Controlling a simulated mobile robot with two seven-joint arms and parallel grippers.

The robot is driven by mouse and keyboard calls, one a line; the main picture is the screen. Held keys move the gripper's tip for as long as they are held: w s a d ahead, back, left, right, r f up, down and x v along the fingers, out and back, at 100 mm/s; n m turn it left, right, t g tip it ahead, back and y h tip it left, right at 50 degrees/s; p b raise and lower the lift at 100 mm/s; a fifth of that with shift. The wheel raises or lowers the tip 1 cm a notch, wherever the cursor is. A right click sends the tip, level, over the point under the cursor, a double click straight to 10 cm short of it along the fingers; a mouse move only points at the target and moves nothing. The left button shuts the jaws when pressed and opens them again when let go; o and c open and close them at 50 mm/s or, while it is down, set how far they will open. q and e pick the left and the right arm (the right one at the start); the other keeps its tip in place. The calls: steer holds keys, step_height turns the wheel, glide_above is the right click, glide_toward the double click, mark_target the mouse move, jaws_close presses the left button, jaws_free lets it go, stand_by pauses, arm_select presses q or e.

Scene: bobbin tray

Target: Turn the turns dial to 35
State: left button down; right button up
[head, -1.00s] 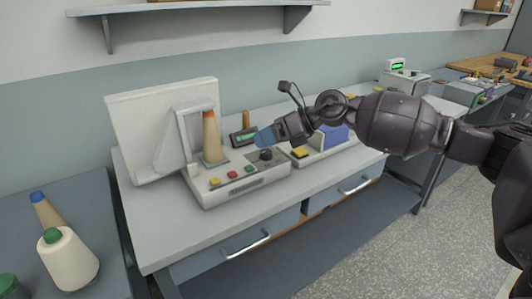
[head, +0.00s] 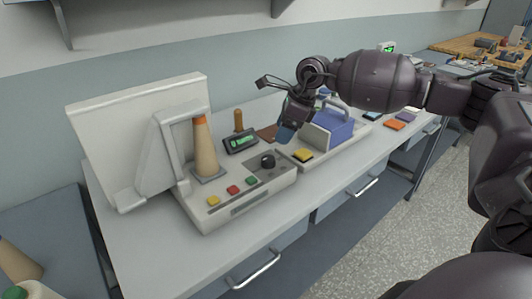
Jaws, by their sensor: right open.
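The turns dial (head: 267,161) is a round black knob on the top right of the light grey winder machine (head: 246,204). A small display with green digits (head: 240,142) stands behind it; its reading is too small to tell. My right gripper (head: 287,133) is above the bench, just right of and behind the dial, pointing down and apart from it. It is open, with blue fingertips and nothing visible between them. The dial is in clear view. My left gripper is not in view.
A tan cone (head: 205,148) with an orange top stands on the machine behind yellow, red and green buttons. To the right, a tray holds a yellow block (head: 303,155) and a blue box (head: 335,126). A white panel (head: 140,130) stands at the back left.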

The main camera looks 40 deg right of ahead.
mark_target(269, 158)
steer(key=x, duration=0.9)
steer(key=shift+w+a+f+b, duration=0.1)
steer(key=shift+f+b, duration=0.2)
steer(key=shift+b, duration=0.05)
steer(key=c, duration=0.9)
